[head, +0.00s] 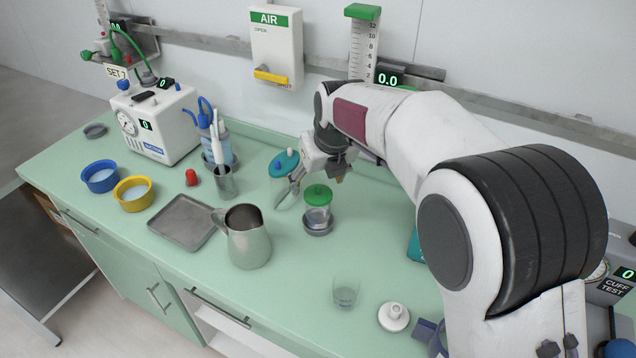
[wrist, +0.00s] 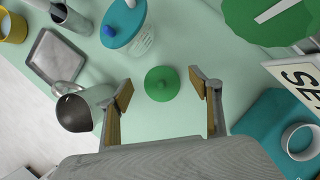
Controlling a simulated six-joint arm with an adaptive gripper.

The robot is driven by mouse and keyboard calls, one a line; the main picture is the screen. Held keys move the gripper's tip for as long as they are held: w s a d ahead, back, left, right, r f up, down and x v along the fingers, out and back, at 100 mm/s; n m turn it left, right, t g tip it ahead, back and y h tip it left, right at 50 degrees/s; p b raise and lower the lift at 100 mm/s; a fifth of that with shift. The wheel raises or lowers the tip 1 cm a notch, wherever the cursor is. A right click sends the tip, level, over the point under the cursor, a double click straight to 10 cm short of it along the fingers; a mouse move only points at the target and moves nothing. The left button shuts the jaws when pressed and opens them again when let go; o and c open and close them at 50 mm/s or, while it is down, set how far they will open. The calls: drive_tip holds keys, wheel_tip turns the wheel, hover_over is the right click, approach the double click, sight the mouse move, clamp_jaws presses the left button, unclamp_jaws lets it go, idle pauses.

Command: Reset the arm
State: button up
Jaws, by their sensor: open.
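My gripper (head: 317,184) is open and empty above the worktop, at the middle of the head view. In the wrist view my gripper (wrist: 160,90) shows two spread fingers with tan pads. A small jar with a green lid (head: 318,194) stands upright on a dark round base below the gripper. In the wrist view the green lid (wrist: 161,83) lies between the two fingers as seen from above; the fingers do not appear to touch it. A jar with a teal lid (head: 285,162) stands just left of it, partly hidden by a finger.
A metal jug (head: 248,243), grey tray (head: 183,222), yellow bowl (head: 133,195) and blue bowl (head: 100,177) stand to the left. A clear cup (head: 346,293) and white round piece (head: 394,316) are at the front. The worktop between jug and cup is clear.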

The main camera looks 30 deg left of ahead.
drive_tip(key=shift+r, duration=2.4)
